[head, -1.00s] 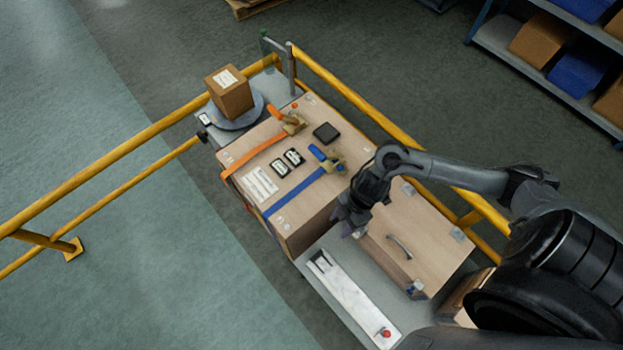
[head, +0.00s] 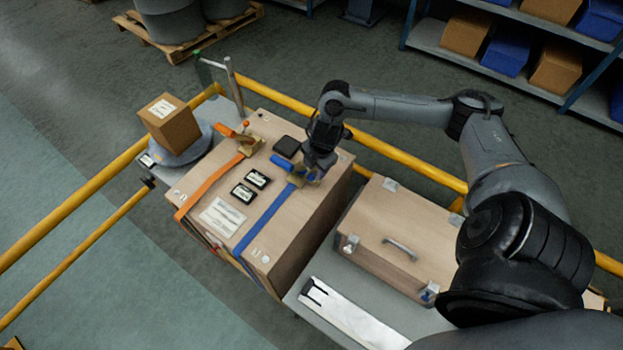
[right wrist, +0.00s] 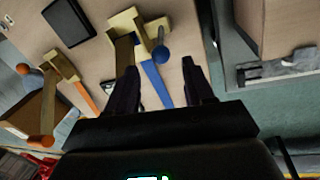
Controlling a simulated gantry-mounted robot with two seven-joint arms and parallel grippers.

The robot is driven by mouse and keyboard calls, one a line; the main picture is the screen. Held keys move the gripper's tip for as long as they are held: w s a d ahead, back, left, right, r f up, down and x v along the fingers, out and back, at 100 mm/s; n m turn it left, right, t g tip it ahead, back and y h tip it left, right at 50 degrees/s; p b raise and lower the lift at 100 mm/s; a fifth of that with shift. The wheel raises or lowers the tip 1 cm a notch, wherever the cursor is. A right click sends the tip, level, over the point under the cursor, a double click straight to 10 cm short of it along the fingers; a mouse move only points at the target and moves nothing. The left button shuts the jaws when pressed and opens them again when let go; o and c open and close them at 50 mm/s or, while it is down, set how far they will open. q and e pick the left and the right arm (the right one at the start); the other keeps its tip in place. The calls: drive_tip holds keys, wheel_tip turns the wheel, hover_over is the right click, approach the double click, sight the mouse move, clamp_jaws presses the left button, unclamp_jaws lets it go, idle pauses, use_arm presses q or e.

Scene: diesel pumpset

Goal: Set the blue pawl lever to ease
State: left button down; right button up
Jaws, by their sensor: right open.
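A wooden crate (head: 290,235) carries a blue strap (head: 265,222) with a brass ratchet buckle (head: 297,179). A blue handle (head: 281,161) sticks out to the left of the buckle. In the right wrist view, a small lever with a blue ball end (right wrist: 160,54) stands out from the brass buckle (right wrist: 128,24), near the blue strap (right wrist: 157,86). My right gripper (head: 313,175) is over the buckle and hides part of it. In the right wrist view its fingers (right wrist: 160,78) are apart and empty, with the blue ball just beyond and between them. My left gripper is not in view.
An orange strap (head: 208,190) with its own orange-handled buckle (head: 238,138) lies to the left. A black box (head: 287,146) sits close behind the blue handle. A smaller wooden case (head: 400,240) stands right of the crate. Yellow rails (head: 395,153) run behind.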

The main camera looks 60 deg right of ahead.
sight(312, 175)
drive_tip(key=f, duration=0.2)
drive_tip(key=w+f+b, duration=0.1)
drive_tip(key=f, duration=0.1)
drive_tip(key=f+b, duration=0.1)
drive_tip(key=f, duration=0.2)
drive_tip(key=shift+w+d+f, duration=0.1)
drive_tip(key=shift+w+d, duration=0.05)
drive_tip(key=c, duration=0.5)
clamp_jaws()
